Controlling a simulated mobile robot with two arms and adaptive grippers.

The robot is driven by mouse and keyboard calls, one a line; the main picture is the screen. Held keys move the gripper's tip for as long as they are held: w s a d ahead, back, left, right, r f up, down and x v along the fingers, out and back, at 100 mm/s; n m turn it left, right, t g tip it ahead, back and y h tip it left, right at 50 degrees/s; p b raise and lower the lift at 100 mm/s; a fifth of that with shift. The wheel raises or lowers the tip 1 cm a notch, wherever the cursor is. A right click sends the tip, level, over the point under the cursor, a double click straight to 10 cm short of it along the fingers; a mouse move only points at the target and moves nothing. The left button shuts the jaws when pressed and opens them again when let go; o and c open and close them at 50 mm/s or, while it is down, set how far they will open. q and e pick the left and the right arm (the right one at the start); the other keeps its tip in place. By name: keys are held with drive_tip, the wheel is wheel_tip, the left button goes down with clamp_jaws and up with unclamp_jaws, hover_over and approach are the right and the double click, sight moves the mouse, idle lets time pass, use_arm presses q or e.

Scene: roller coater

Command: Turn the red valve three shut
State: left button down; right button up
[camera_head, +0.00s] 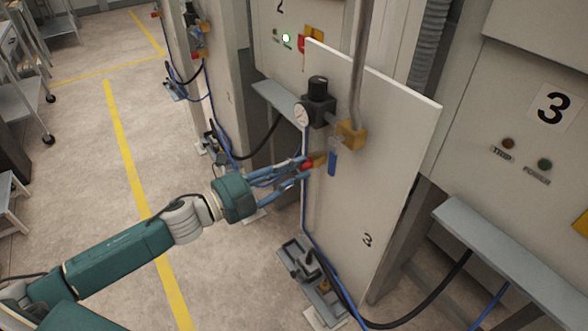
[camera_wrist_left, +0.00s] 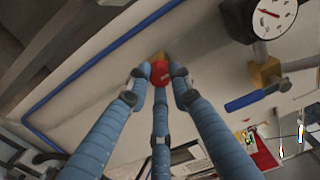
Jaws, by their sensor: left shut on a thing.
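The red valve (camera_head: 307,165) is a small red knob on a brass fitting, low on the front of the white panel marked 3. It also shows in the left wrist view as a round red knob (camera_wrist_left: 159,70). My left gripper (camera_head: 303,167) has its blue fingers closed around it, with fingertips at its sides and below it in the wrist view (camera_wrist_left: 160,82). The fingers hide part of the knob in the head view. My right gripper is in neither view.
A blue lever handle (camera_head: 332,163) hangs just right of the knob, below a black regulator (camera_head: 318,100) with a round gauge (camera_head: 301,114). The white panel (camera_head: 385,170) stands close behind. A pedal unit (camera_head: 312,275) sits on the floor below. Open floor (camera_head: 75,180) lies left.

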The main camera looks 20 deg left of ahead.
use_arm(q)
drive_tip(key=c, duration=1.5)
unclamp_jaws()
drive_tip(key=shift+s+d, duration=0.1)
drive_tip(key=shift+c, duration=0.2)
drive_tip(key=shift+s+a+f, duration=0.15)
drive_tip(key=shift+s+a, duration=0.25)
drive_tip(key=v, duration=1)
drive_tip(key=shift+s+a, duration=0.25)
drive_tip(key=shift+s, duration=0.1)
